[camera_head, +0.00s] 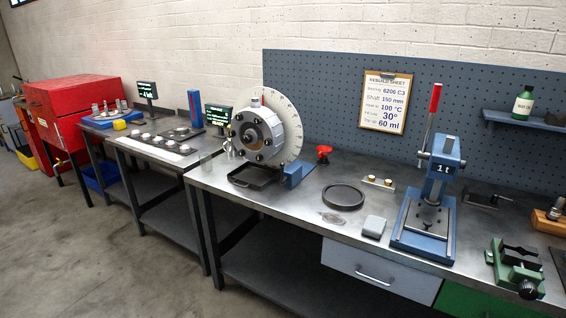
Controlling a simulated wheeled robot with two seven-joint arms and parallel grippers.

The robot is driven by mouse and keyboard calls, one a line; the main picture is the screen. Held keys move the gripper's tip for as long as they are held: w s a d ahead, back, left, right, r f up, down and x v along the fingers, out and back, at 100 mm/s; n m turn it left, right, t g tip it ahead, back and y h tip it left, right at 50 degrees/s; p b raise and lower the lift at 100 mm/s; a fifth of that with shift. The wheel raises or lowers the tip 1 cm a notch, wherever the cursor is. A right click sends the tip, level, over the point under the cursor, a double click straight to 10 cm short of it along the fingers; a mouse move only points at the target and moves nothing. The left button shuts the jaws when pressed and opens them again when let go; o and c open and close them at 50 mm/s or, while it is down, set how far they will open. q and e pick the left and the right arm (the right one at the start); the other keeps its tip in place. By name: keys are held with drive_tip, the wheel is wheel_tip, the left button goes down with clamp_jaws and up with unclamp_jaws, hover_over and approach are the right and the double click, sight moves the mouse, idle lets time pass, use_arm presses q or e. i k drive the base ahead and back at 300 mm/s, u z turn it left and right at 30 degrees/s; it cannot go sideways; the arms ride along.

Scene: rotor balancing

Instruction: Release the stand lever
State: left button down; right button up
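The balancing stand carries a silver-grey rotor (257,132) in front of a large white graduated disc (288,115) on the middle bench. A small blue block (297,173) stands at its right foot, and a black tray (254,178) lies below the rotor. A red knob or handle (323,151) stands just right of the stand. I cannot tell whether this is the stand lever. Farther right, a blue press marked 1 t (443,170) has an upright lever with a red grip (435,97). Neither of my grippers is in view.
A black ring (343,197), a grey block (374,227) and a small plate with brass pieces (379,182) lie on the steel bench. A green vise (517,268) sits at the front right. A rebuild sheet (384,102) hangs on the pegboard. Floor at the lower left is clear.

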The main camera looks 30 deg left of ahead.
sight(284, 179)
drive_tip(key=u, duration=0.45)
drive_tip(key=i, duration=1.15)
drive_tip(key=z, duration=0.3)
